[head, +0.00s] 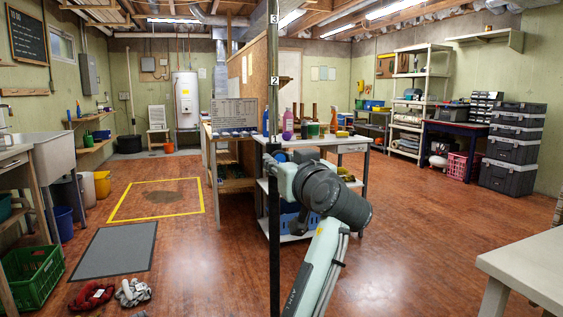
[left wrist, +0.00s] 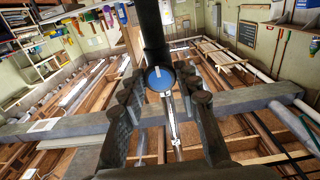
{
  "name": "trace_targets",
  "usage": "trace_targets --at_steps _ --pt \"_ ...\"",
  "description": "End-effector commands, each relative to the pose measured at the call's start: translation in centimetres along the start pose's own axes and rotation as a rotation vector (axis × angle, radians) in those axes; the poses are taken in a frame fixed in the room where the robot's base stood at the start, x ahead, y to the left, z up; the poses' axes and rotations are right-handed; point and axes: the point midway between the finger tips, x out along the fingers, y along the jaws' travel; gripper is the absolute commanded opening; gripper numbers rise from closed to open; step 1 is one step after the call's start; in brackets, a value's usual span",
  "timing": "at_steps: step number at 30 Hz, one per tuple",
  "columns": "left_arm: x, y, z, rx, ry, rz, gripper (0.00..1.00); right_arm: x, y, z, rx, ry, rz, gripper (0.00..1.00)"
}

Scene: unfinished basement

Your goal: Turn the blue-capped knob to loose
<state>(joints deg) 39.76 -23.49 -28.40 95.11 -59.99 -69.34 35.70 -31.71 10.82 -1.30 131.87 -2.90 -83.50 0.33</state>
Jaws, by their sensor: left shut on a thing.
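A black upright post (head: 274,230) with white number marks stands in the middle of the head view. In the left wrist view the dark post (left wrist: 151,30) comes down from the top edge. The blue-capped knob (left wrist: 160,79) is at its lower end in that view, with a small white mark on the cap. The dark fingers of my left gripper (left wrist: 162,92) lie on both sides of the knob and are shut on it. My right gripper is not in view.
A workbench (head: 352,142) with bottles and pots stands behind the post and my arm. A white table (head: 530,265) is at the right front. Open wooden floor lies to the right, and a grey mat (head: 115,248) and green crate (head: 33,277) to the left.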

Motion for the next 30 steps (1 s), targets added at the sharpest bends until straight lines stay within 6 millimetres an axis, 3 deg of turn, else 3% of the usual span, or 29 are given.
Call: trace_targets --at_steps 1,2,7,19,30 --pt "0.0 0.0 0.0 -0.002 0.0 0.0 0.03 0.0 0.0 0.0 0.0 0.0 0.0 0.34" --pt "0.0 0.0 0.0 -0.002 0.0 0.0 0.33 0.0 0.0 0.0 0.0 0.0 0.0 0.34" --pt "0.0 0.0 0.0 -0.001 0.0 0.0 0.53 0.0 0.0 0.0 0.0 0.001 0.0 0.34" --pt "-0.8 0.0 0.1 0.0 -0.001 0.0 0.53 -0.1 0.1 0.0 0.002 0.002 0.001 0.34" --pt "-8.1 0.1 0.0 -0.001 0.001 0.003 0.53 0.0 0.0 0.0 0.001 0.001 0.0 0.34"
